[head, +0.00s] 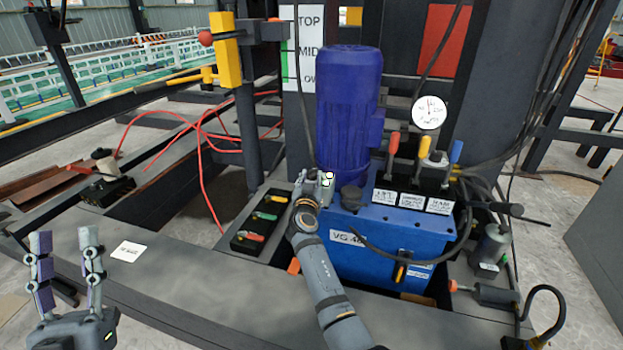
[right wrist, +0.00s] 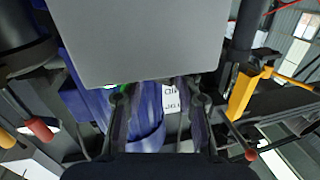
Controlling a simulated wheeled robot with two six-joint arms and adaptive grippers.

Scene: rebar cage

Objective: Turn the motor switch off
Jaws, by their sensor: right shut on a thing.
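The blue motor (head: 348,110) stands upright on the blue power unit. A small motor switch (head: 327,180) with a white and green face sits low at the motor's front. My right gripper (head: 312,186) reaches it from the front and is shut on it. The fingers partly hide it. In the right wrist view a plain grey box face (right wrist: 140,40) fills the upper middle at the fingertips (right wrist: 158,92), with a green glint at its lower edge. The switch's lever position cannot be made out. My left gripper (head: 66,262) is open and empty at lower left.
The blue power unit (head: 390,240) carries red, yellow and blue levers and a gauge (head: 429,112). A black panel with coloured handles (head: 258,222) lies left of my right arm. A yellow block on a post (head: 226,50) and red cables stand further left.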

